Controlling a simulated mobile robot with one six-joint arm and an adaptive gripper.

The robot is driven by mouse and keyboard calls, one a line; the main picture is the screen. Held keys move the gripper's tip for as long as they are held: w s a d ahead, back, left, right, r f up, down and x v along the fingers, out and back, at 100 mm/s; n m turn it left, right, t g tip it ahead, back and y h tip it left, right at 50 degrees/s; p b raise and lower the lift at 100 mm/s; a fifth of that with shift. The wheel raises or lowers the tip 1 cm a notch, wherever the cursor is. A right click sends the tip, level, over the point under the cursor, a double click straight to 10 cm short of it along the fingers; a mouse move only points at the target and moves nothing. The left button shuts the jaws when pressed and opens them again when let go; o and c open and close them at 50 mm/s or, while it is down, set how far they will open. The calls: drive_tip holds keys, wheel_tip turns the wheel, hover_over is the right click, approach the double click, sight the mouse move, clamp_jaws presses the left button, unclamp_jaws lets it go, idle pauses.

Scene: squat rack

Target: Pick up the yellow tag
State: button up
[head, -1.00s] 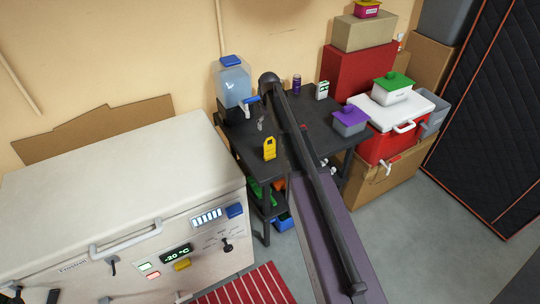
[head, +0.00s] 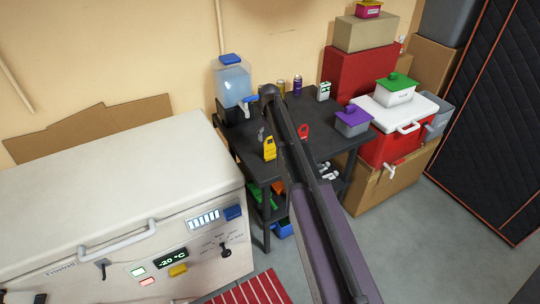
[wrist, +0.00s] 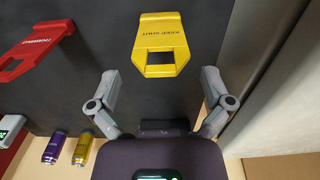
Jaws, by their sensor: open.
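The yellow tag (head: 269,148) stands at the front left of the black table in the head view, just left of my dark arm. In the wrist view the yellow tag (wrist: 160,23) has dark lettering and a rectangular opening. My gripper (wrist: 160,74) is open and empty, with its fingers spread to either side below the tag's lower end. The fingertips do not visibly touch it. In the head view my arm hides most of the gripper.
A red tag (head: 303,131) stands on the black table (head: 318,147) to the right; it also shows in the wrist view (wrist: 32,45). A purple can (head: 297,85), a yellow can (head: 281,88) and a water dispenser (head: 232,82) are at the back. A white freezer (head: 110,190) stands left.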

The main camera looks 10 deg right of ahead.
sight(270, 146)
drive_tip(key=shift+f, duration=0.1)
idle(0.3)
drive_tip(key=shift+s+f+b, duration=0.2)
drive_tip(key=shift+f+b, duration=2.35)
drive_tip(key=shift+b, duration=0.05)
drive_tip(key=c, duration=0.8)
